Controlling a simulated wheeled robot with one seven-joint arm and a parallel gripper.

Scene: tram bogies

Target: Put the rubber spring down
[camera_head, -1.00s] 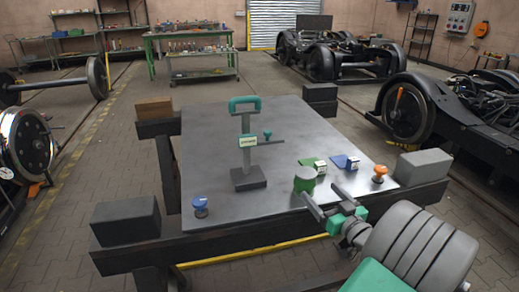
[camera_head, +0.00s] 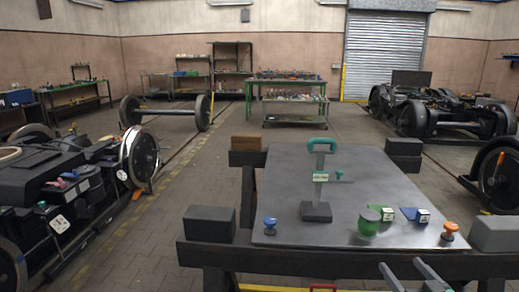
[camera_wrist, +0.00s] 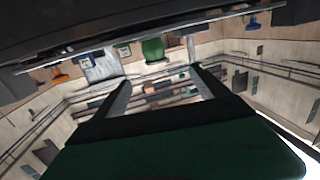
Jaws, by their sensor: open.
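A green rounded cylinder (camera_head: 368,222), which looks like the rubber spring, stands upright on the grey table top (camera_head: 270,190) near its front right. It also shows in the wrist view (camera_wrist: 153,48), in front of the fingers and apart from them. My gripper (camera_head: 408,274) is at the bottom of the head view, at the table's front edge, partly cut off. In the wrist view my gripper (camera_wrist: 160,82) has its two fingers wide apart with nothing between them.
Beside the green cylinder are a green labelled piece (camera_head: 387,214), a blue labelled piece (camera_head: 416,215) and an orange-topped knob (camera_head: 449,230). A stand with a green handle (camera_head: 318,180) and a blue-topped knob (camera_head: 270,226) are further left. Dark blocks (camera_head: 209,224) flank the table.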

